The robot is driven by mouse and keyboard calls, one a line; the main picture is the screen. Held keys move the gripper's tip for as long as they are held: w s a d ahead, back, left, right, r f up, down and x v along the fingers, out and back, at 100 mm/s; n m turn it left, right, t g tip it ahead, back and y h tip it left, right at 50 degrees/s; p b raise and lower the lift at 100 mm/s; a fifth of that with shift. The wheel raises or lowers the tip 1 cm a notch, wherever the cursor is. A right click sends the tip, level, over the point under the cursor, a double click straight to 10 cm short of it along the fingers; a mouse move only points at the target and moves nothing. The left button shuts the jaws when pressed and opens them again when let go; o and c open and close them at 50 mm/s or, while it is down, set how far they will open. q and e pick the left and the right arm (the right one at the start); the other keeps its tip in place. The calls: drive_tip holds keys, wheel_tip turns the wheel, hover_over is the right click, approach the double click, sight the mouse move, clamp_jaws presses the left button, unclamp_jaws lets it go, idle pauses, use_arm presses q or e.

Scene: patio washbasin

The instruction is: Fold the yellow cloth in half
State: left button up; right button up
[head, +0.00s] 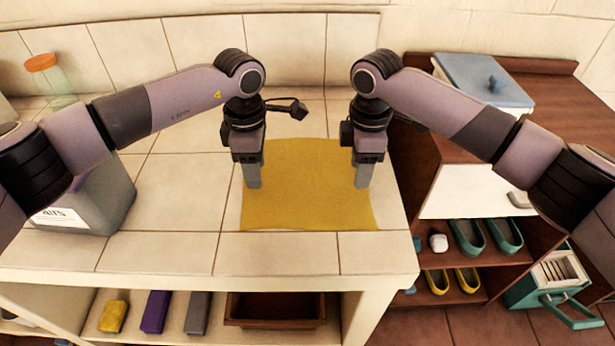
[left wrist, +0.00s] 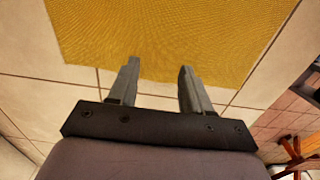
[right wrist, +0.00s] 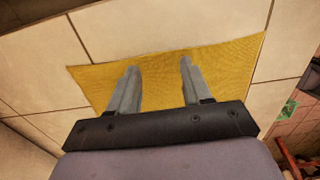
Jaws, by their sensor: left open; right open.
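The yellow cloth (head: 308,195) lies flat and spread out on the tiled counter. My left gripper (head: 253,184) points down over the cloth's left edge in the head view. My right gripper (head: 362,184) points down over its right side. In the left wrist view the left gripper's fingers (left wrist: 158,75) are apart at an edge of the cloth (left wrist: 170,35), with nothing between them but cloth edge and tile below. In the right wrist view the right gripper's fingers (right wrist: 158,75) are apart above the cloth (right wrist: 220,75). Contact with the cloth cannot be told.
A grey container with a label (head: 100,200) and a glass jar with an orange lid (head: 42,66) stand on the left. A shelf below the counter holds sponges (head: 113,316) and a brown tray (head: 274,322). A shoe rack (head: 460,265) stands at right. The counter front is clear.

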use_arm(q)
drive_tip(key=shift+f, duration=0.3)
use_arm(e)
drive_tip(key=shift+f, duration=0.25)
use_arm(q)
drive_tip(key=shift+f, duration=0.15)
use_arm(e)
drive_tip(key=shift+f, duration=0.15)
use_arm(q)
drive_tip(key=shift+c, duration=1)
use_arm(e)
drive_tip(key=shift+c, duration=1)
use_arm(q)
clamp_jaws()
use_arm(e)
clamp_jaws()
use_arm(q)
drive_tip(key=shift+r, duration=0.25)
use_arm(e)
drive_tip(key=shift+r, duration=0.2)
